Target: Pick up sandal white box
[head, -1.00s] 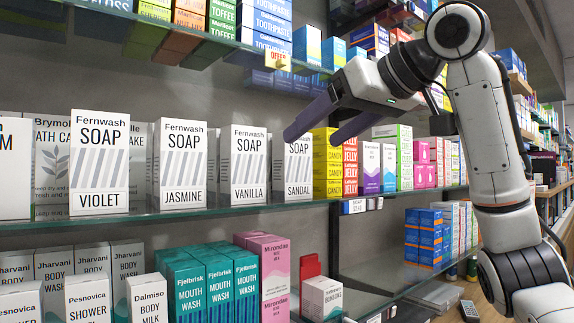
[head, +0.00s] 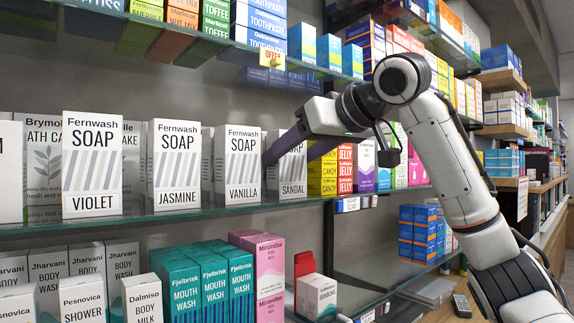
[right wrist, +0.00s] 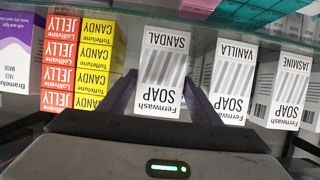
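The sandal white box (head: 292,172) stands upright on the glass shelf, right of the vanilla soap box (head: 242,165). In the right wrist view the sandal box (right wrist: 159,72) appears upside down between the two dark fingers. My right gripper (head: 291,150) comes in from the right, with one finger on each side of the box. The fingers (right wrist: 160,98) look open around it; a small gap shows on the left, and contact on the right side is unclear. My left gripper is not in view.
Yellow candy boxes (head: 322,172) and red jelly boxes (head: 345,170) stand close on the right. Jasmine (head: 178,165) and violet (head: 92,165) soap boxes stand to the left. The glass shelf edge (head: 200,212) runs below; another stocked shelf hangs above.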

